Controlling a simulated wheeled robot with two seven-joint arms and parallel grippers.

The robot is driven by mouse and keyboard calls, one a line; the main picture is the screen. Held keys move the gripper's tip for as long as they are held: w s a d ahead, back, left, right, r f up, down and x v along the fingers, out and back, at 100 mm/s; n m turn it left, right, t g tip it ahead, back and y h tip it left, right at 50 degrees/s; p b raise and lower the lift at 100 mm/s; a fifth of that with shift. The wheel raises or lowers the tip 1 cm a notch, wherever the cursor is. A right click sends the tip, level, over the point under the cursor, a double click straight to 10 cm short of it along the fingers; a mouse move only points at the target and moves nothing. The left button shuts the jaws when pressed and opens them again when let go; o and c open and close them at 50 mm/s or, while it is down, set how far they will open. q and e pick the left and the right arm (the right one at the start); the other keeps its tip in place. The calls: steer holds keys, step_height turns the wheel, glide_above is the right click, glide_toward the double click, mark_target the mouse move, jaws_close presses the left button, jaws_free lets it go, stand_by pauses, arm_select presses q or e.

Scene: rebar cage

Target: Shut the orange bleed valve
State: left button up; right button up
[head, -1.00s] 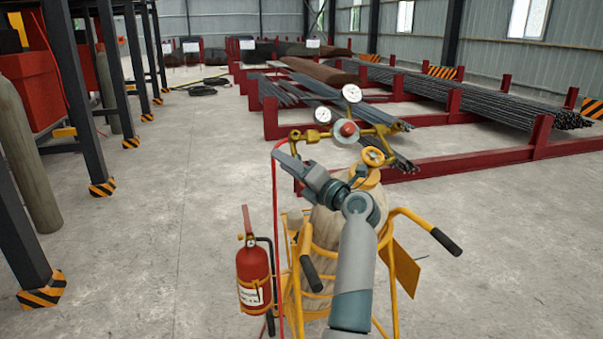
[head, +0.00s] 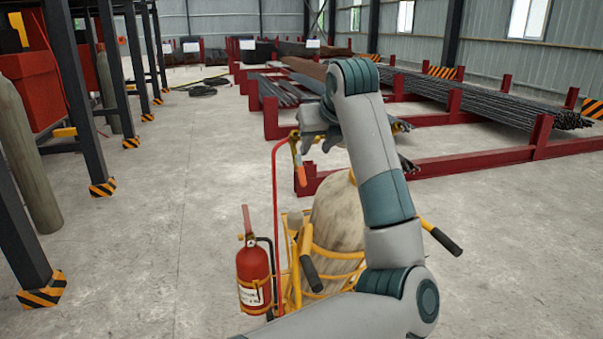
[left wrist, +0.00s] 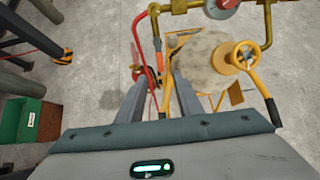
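The orange bleed valve lever (head: 299,164) hangs down at the left end of the brass gauge manifold above the gas cylinder (head: 336,225). It also shows in the left wrist view (left wrist: 159,62), just ahead of my finger gap. My left gripper (left wrist: 158,98) is open, its two grey fingers apart with nothing held between them. In the head view my left gripper (head: 312,143) is beside the valve and partly hidden by its own arm, which also covers the gauges. I cannot tell whether a finger touches the lever. My right gripper is not in view.
The cylinder stands in a yellow trolley (head: 335,255) with black-gripped handles. A red hose (head: 275,200) runs down on the left, near a fire extinguisher (head: 253,270). A yellow handwheel (left wrist: 245,55) sits on the cylinder top. Red rebar racks (head: 480,160) stand behind.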

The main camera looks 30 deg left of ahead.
mark_target(301, 172)
arm_select(q)
steer(key=shift+a+f, duration=0.1)
steer(key=p+x, duration=0.6)
steer(key=x, duration=1)
steer(key=shift+w+a+f+p, duration=0.25)
steer(key=shift+a+f+p, duration=0.1)
steer(key=shift+f, duration=0.15)
jaws_close()
